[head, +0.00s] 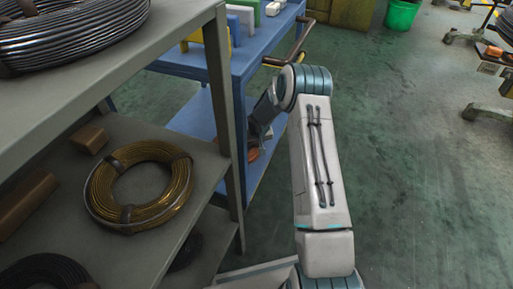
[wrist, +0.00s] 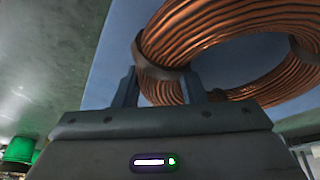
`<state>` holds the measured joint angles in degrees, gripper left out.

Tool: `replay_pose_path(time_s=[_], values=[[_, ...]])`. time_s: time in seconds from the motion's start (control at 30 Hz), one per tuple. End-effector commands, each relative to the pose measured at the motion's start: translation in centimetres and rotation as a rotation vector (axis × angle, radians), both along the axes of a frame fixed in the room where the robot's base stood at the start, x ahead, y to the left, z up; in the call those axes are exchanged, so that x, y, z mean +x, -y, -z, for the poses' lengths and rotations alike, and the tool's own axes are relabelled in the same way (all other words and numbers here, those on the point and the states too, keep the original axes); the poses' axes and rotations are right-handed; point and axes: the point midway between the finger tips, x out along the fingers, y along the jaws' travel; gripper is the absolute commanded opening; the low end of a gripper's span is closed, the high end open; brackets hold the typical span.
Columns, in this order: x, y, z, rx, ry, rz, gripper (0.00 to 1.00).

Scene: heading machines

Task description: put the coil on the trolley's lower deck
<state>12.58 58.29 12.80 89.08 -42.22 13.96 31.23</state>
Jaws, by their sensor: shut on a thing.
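The copper coil (wrist: 205,25) has dark bands around it. My gripper (wrist: 160,80) is shut on its near rim, at one dark band. In the head view only a small orange part of the coil (head: 253,153) shows below my gripper (head: 262,134); my arm and the shelf post hide the rest. The blue trolley (head: 262,47) stands behind the shelf. Its lower deck (head: 196,116) shows under the upper one. The coil is at the lower deck's near end, below the upper deck's level. I cannot tell whether it touches the lower deck.
A grey shelf rack (head: 226,130) stands close on the left, its post beside my gripper. It holds a brass-coloured coil (head: 140,187) and a steel wire coil (head: 70,35). Coloured blocks (head: 240,18) sit on the trolley's upper deck.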

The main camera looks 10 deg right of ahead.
Motion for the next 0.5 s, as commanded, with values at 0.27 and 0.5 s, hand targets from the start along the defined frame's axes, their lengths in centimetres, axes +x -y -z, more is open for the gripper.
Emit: replay_pose_path(time_s=[0.27, 0.5], values=[[0.11, -0.03, 1.52, 0.001, 0.003, 0.0, 0.0], [-0.01, -0.01, 1.75, 0.0, 0.0, -0.001, 0.57]])
